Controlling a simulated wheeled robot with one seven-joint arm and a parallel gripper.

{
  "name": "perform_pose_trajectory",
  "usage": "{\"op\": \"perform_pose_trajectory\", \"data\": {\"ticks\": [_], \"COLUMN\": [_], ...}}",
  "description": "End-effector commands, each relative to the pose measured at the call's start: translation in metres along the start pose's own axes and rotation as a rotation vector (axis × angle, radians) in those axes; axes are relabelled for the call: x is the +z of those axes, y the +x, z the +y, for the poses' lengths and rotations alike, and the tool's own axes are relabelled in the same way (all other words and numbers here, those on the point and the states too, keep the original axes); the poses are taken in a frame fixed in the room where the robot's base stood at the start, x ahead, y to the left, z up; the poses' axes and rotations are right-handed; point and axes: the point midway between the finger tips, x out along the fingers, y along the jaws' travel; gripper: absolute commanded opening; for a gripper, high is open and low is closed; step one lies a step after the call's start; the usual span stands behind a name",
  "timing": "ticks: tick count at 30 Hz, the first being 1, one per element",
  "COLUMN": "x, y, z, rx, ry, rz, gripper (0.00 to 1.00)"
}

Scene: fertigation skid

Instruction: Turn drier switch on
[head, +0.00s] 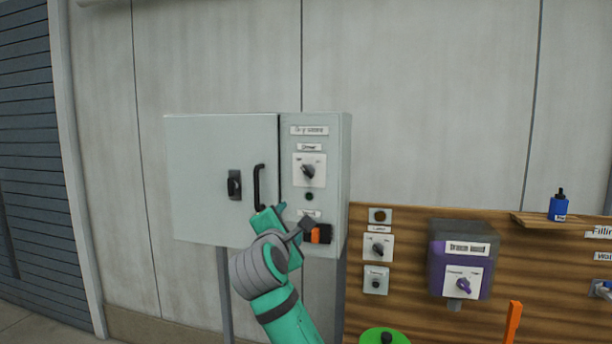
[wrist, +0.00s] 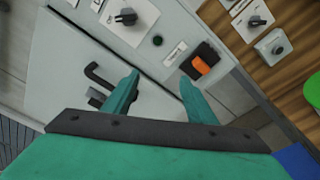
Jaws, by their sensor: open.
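A grey cabinet (head: 222,180) on the wall has a control column on its right side. A black rotary knob (head: 308,171) on a white plate sits under a small label that seems to read "Drier"; it also shows in the wrist view (wrist: 126,17). Lower down is an orange rocker switch (head: 321,234) in a black housing, also in the wrist view (wrist: 201,66); the label above it is too blurred to read. My gripper (head: 294,215) is open and empty in front of the column's lower part. In the wrist view its fingertips (wrist: 159,76) are apart, left of the orange switch.
A black door handle (head: 259,187) stands out just left of the column, close to my gripper. A dark round indicator (head: 309,197) lies below the knob. A wooden board (head: 408,250) at right carries more switches and a purple-sided box (head: 459,258).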

Motion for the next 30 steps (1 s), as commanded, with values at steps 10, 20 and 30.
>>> {"op": "perform_pose_trajectory", "data": {"ticks": [10,20,30], "x": [0.062,0.071,0.082], "y": [-0.023,-0.003,0.056], "z": [0.075,0.079,0.076], "rx": [-0.036,-0.045,-0.046], "ry": [-0.228,-0.247,-0.246], "rz": [-0.125,-0.136,-0.138], "gripper": [0.52,0.52,0.52]}}
